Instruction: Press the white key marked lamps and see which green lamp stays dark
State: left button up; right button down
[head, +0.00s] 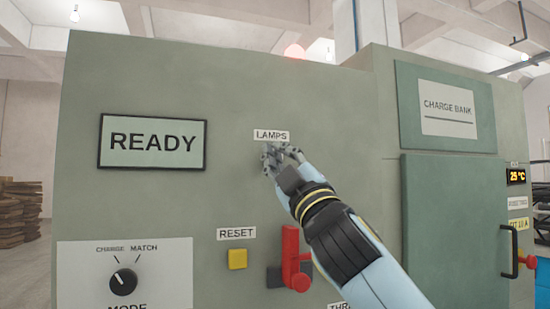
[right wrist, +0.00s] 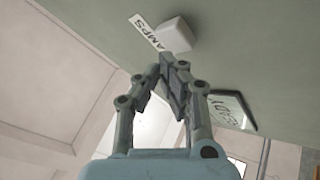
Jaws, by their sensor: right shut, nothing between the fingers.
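The white key (right wrist: 173,36) shows in the right wrist view as a pale block standing out from the green panel, beside the LAMPS label (right wrist: 148,33). In the head view the LAMPS label (head: 271,135) sits on the cabinet front, and my gripper hides the key below it. My right gripper (head: 270,155) is shut and empty, its fingers pointing at the key. In the right wrist view the fingertips (right wrist: 170,62) are very close to the key; I cannot tell whether they touch. No green lamps are in view. My left gripper is not in view.
A READY display (head: 152,142) is left of my gripper. Below are a yellow RESET key (head: 237,259), a red lever (head: 291,255) and a MODE knob (head: 123,282). A CHARGE BANK door (head: 447,108) is at the right.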

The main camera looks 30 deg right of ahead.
jog(key=shift+s+a, duration=0.2)
jog(key=shift+s, duration=0.6)
jog(key=shift+s+a, duration=0.2)
jog(key=shift+s, duration=0.65)
jog(key=shift+s+a, duration=0.2)
jog(key=shift+s, duration=0.6)
